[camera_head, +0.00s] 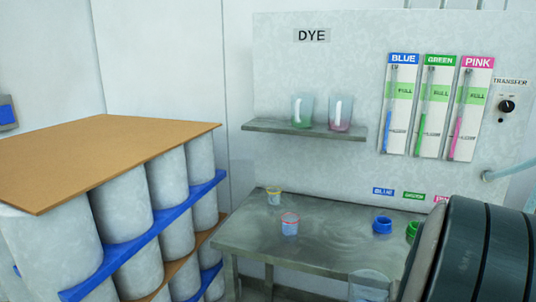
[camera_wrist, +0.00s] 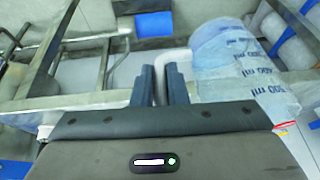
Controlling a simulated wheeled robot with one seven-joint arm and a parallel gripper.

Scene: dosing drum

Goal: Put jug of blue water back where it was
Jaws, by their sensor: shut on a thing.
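My gripper (camera_wrist: 161,82) is shut on the pale handle of the jug of blue water (camera_wrist: 238,62). The jug is clear, with blue millilitre marks and a bluish tint, and sits to the right of the fingers in the wrist view. In the head view a pale clear shape that looks like the jug (camera_head: 369,287) shows low, in front of the bench and beside my dark arm. The wall shelf (camera_head: 262,127) bears a green-tinted jug (camera_head: 302,111) and a pink-tinted jug (camera_head: 340,113). Its left part is bare.
A metal bench (camera_head: 255,238) below the shelf bears a yellow-rimmed cup (camera_head: 273,197), a red-rimmed cup (camera_head: 290,224), a blue ring (camera_head: 382,225) and a green ring (camera_head: 412,229). Stacked drums (camera_head: 120,212) stand left. Dye gauges (camera_head: 432,107) hang at right.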

